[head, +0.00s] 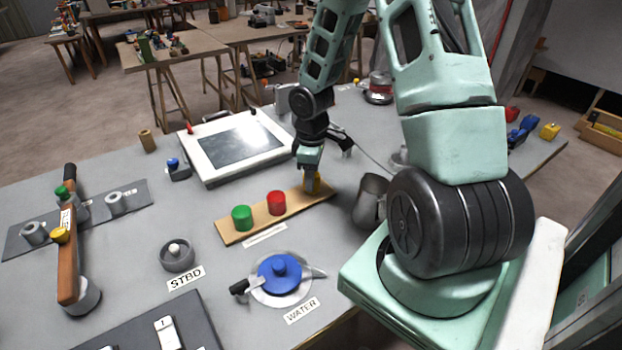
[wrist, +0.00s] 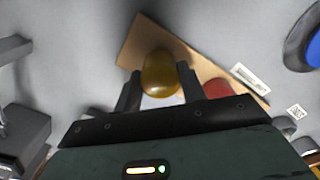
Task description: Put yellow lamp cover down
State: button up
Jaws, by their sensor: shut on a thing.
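The yellow lamp cover (wrist: 160,75) is between the two fingers of my gripper (wrist: 160,92) in the wrist view. My gripper is shut on it. In the head view the yellow lamp cover (head: 313,183) shows under my gripper (head: 311,175), at the right end of a wooden strip (head: 246,226). I cannot tell whether it touches the strip. A red cover (head: 276,203) and a green cover (head: 242,217) stand on the strip to its left. The red cover (wrist: 217,88) also shows beside my right finger in the wrist view.
A metal mug (head: 369,200) stands close to the right of the strip. A white-framed panel (head: 238,146) lies behind it. A blue-knobbed valve (head: 280,275) marked WATER is in front. A wooden-handled lever (head: 67,250) rises at the left.

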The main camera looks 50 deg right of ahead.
jog(key=shift+f, duration=0.4)
jog(key=shift+f, duration=0.2)
jog(key=o, duration=0.9)
jog(key=shift+o, duration=0.2)
jog(key=shift+r, duration=0.1)
